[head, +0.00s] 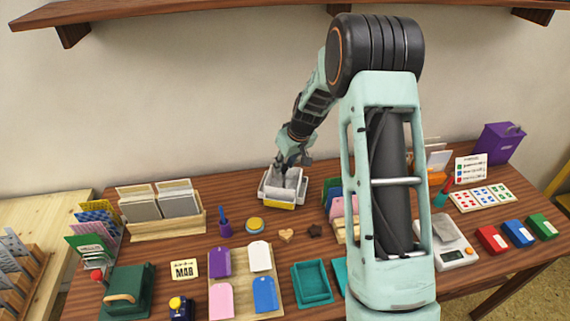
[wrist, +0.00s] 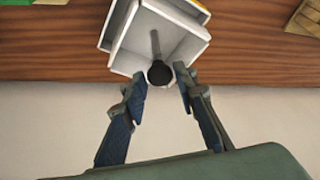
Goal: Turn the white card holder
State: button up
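The white card holder (head: 266,189) stands on the back middle of the wooden table. In the wrist view the white holder (wrist: 128,63) has angled white walls and a grey post with a dark round knob (wrist: 159,74) at its end. My gripper (wrist: 160,77) is open, with one fingertip on either side of the knob. A gap seems to remain on both sides; light contact cannot be ruled out. In the head view my gripper (head: 291,164) is over the holder and hides part of it.
A wooden rack of cards (head: 165,225) stands to the left. Colored cards in a rack (head: 336,205) are close on the right. The wall is behind.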

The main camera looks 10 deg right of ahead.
grip_shut()
jog(key=shift+f+n+b, duration=0.3)
jog(key=shift+n+b, duration=0.2)
jog(key=shift+b, duration=0.45)
jog(key=shift+w+d+n+y+b, duration=0.15)
jog(key=shift+n+y+b, duration=0.2)
jog(key=shift+b, duration=0.25)
jog(key=n, duration=0.1)
jog(key=n+g+b, duration=0.1)
jog(key=n, duration=0.1)
jog(key=shift+r+y, duration=0.25)
jog(key=shift+y, duration=0.1)
jog(key=shift+o, duration=2.3)
grip_release()
